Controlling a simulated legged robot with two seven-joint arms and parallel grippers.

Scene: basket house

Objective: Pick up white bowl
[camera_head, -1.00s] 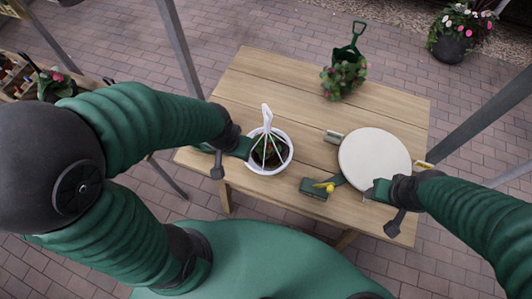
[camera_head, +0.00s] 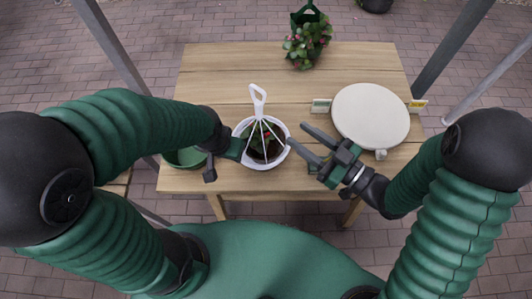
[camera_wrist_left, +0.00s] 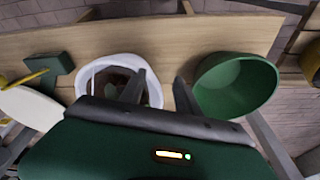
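The white bowl (camera_head: 236,130), a round pot with a white hanger rising above it and a red-flowered plant inside, stands upright on the wooden table. My left gripper (camera_head: 238,150) is at the bowl's left rim; its fingertips are hard to see in the head view. In the left wrist view its fingers (camera_wrist_left: 158,90) are apart, one overlapping the white bowl (camera_wrist_left: 92,76) and one outside its rim, so the rim appears between them. Contact cannot be told. My right gripper (camera_head: 313,143) is open and empty, right of the bowl, fingers pointing toward it.
A round cream board (camera_head: 371,115) lies at the table's right. A flowering plant (camera_head: 306,45) stands at the back. The table's (camera_head: 215,75) back left is clear.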

